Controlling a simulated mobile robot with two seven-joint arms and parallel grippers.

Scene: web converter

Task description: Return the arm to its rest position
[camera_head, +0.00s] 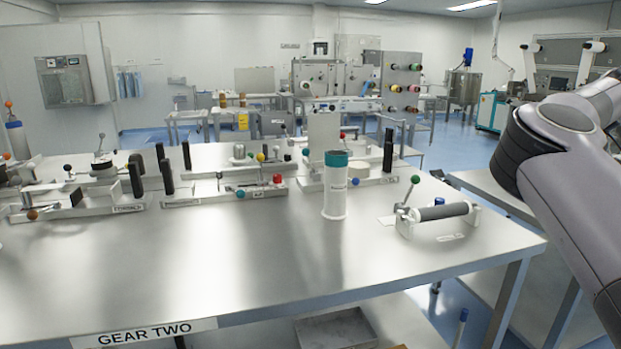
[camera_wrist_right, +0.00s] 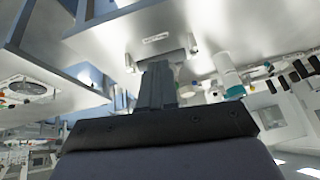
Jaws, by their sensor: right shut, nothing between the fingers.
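My right arm (camera_head: 560,150) comes in at the right edge of the head view, bent beside the table. Its gripper is out of the head view. In the right wrist view my right gripper (camera_wrist_right: 158,72) is shut and empty, its dark fingers together. The tilted view shows the steel table top and a white fixture beyond the fingertips; contact cannot be told. My left gripper is not in view in either picture.
A steel table (camera_head: 250,265) labelled GEAR TWO spans the front. On it stand a white cylinder with a teal cap (camera_head: 335,190), a roller fixture (camera_head: 440,215) and several lever fixtures. A lower steel table (camera_head: 480,183) lies at right. The table's front is clear.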

